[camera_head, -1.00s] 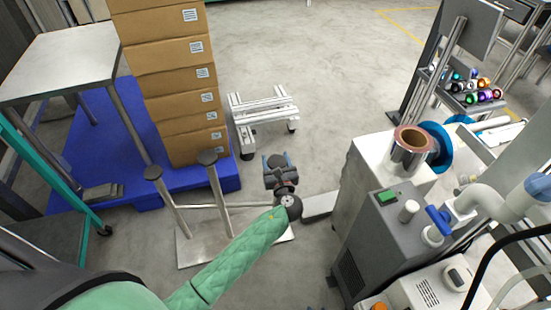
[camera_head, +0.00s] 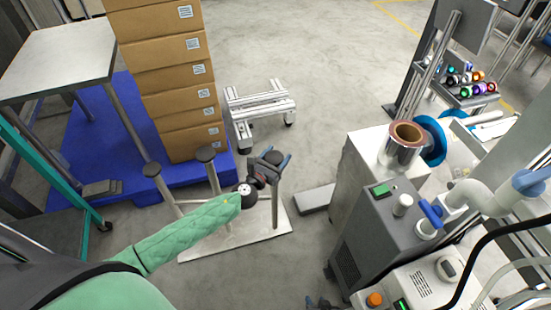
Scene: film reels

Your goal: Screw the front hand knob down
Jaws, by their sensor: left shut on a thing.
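My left gripper (camera_head: 273,160) is at the upper end of a third post (camera_head: 275,208), right of the other two. It is shut around a dark round knob (camera_head: 273,156), which its fingers partly hide. I cannot tell how far down the knob sits. My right gripper (camera_head: 322,303) only just shows at the bottom edge, and its jaws are unclear.
Stacked cartons (camera_head: 175,80) stand on a blue pallet (camera_head: 105,135) at the left. A low metal frame (camera_head: 258,105) stands behind the stand. The floor behind is open.

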